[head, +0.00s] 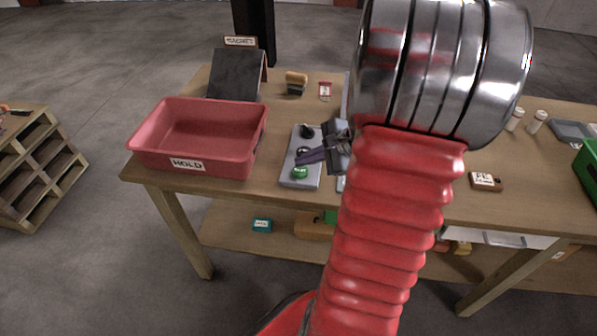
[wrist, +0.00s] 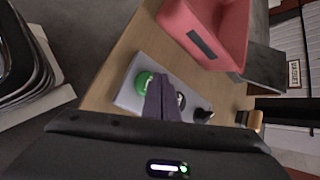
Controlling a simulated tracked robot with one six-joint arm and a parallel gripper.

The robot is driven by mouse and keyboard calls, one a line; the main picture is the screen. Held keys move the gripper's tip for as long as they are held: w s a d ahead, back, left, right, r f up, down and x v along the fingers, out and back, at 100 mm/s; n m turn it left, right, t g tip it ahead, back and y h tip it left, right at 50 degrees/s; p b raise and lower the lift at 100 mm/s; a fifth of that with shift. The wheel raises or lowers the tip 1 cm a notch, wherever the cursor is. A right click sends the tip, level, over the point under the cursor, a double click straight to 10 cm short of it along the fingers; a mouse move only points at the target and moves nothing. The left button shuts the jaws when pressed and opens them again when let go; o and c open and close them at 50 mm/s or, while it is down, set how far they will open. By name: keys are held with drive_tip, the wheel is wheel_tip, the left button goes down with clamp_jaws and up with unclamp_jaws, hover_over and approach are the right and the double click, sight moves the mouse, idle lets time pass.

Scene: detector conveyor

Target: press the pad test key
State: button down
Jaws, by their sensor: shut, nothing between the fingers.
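A grey control panel (head: 300,180) lies on the table just right of the red tray. It carries a green button (head: 299,172) at its near end, a dark round key (head: 303,150) in the middle and a black knob (head: 307,131) at its far end. I cannot read a pad test label on any of them. My gripper (head: 300,159) is shut and empty, its dark fingers over the panel between the green button and the middle key. The wrist view shows the fingers (wrist: 160,90) partly covering the panel (wrist: 126,97), beside the green button (wrist: 143,83). Contact cannot be told.
The red tray (head: 186,165) labelled HOLD stands left of the panel. A dark sloped board (head: 235,75) and a wooden-topped block (head: 296,83) are behind. A labelled wooden block (head: 486,181), white bottles (head: 536,122) and a green crate (head: 588,170) are right of my arm.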

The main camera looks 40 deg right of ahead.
sight(305, 172)
drive_tip(key=shift+r, duration=0.15)
drive_tip(key=shift+r, duration=2.35)
drive_tip(key=shift+s+f+n, duration=0.15)
drive_tip(key=shift+n, duration=0.15)
drive_tip(key=s+a+n+g, duration=0.5)
drive_tip(key=s+a+n, duration=0.1)
drive_tip(key=a+n, duration=0.3)
drive_tip(key=s+a+r+n+t+h, duration=0.1)
drive_tip(key=a+r+n, duration=0.3)
drive_tip(key=a, duration=0.5)
drive_tip(key=s+a+r+n+t+h, duration=0.1)
drive_tip(key=a+r+n+h, duration=0.1)
drive_tip(key=a+r+n, duration=0.3)
drive_tip(key=a+n, duration=0.4)
drive_tip(key=a, duration=0.1)
drive_tip(key=shift+s+a+r+n, duration=0.2)
drive_tip(key=shift+s+a+n, duration=0.1)
